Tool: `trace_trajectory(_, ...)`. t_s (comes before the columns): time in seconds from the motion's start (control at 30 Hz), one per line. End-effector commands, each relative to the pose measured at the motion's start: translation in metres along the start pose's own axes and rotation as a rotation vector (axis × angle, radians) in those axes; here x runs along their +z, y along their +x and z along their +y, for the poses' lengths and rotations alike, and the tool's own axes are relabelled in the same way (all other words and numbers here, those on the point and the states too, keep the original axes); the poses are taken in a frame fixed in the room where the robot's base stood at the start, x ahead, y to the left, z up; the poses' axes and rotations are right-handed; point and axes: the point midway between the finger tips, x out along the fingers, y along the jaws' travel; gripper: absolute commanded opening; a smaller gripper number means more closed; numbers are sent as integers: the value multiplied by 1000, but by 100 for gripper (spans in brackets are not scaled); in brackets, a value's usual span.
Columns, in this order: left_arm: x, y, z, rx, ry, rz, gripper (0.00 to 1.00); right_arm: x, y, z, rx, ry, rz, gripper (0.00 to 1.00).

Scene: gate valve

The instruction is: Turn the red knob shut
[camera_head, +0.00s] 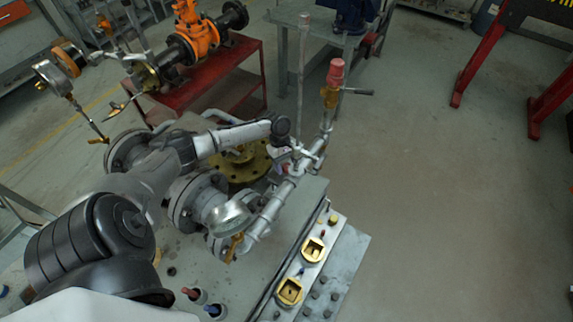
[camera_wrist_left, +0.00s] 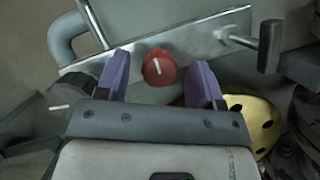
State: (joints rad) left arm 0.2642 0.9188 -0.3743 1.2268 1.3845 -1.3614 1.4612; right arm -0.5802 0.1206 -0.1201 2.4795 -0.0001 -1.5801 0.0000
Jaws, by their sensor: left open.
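The red knob (camera_wrist_left: 159,68) shows in the left wrist view, on a metal plate, with a white line on its face that runs nearly upright in the picture. My left gripper (camera_wrist_left: 158,79) is open, with one purple finger on each side of the knob and a visible gap on both sides. Whether the fingertips reach the knob's depth I cannot tell. In the head view my left gripper (camera_head: 280,158) is at the pipework near the brass flange, and I cannot make out the knob there. My right gripper is not in view.
In the left wrist view a handle (camera_wrist_left: 269,47) stands at the plate's right end and a yellow flange (camera_wrist_left: 252,125) lies below. In the head view a pipe with a red cap (camera_head: 336,72) rises beyond my gripper.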

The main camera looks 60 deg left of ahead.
Motion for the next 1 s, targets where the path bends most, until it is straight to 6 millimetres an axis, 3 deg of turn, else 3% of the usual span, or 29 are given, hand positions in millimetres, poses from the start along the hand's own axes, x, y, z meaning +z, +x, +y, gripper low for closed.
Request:
trace_trajectory(0.3, 0, 2, 0, 0, 0, 0, 61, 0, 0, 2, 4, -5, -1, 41)
trace_trajectory(0.83, 0, 1, 0, 0, 0, 0, 12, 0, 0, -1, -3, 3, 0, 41)
trace_trajectory(1.0, 1, 1, 0, -4, 11, -1, 12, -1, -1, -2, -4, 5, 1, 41)
